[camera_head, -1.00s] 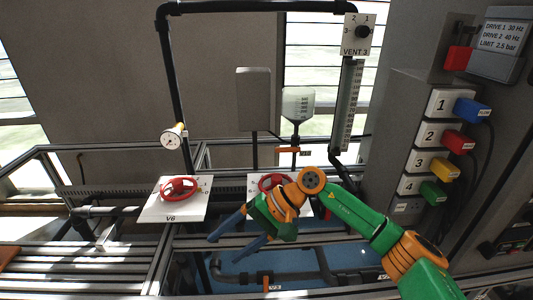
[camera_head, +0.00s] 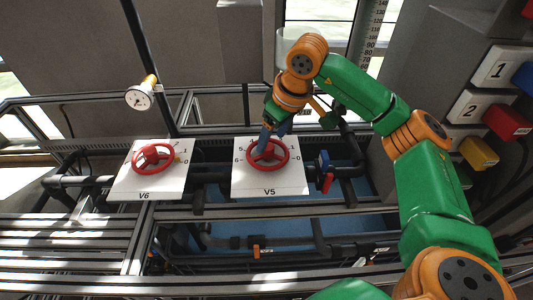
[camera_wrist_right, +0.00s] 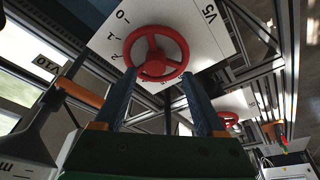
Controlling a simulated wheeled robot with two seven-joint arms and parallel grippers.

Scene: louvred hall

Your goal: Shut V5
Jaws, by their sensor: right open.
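The V5 valve is a red handwheel (camera_head: 286,157) on a white square plate (camera_head: 298,186) marked V5, with numbers around the wheel. My right gripper (camera_head: 272,137) is over the far side of this wheel, pointing down at it, with its blue fingers apart. In the right wrist view the open gripper (camera_wrist_right: 158,76) has its two fingers on either side of the red V5 wheel (camera_wrist_right: 154,67), with nothing held. I cannot tell whether the fingertips touch the rim. The wheel's pointer cannot be made out. My left gripper is not in view.
A similar red wheel, V6 (camera_head: 152,156), is on its plate to the left. A gauge (camera_head: 140,97) stands behind it. A blue and red fitting (camera_head: 326,172) is just right of the V5 plate. Numbered switches (camera_head: 480,105) are at the right. Dark frame rails run in front.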

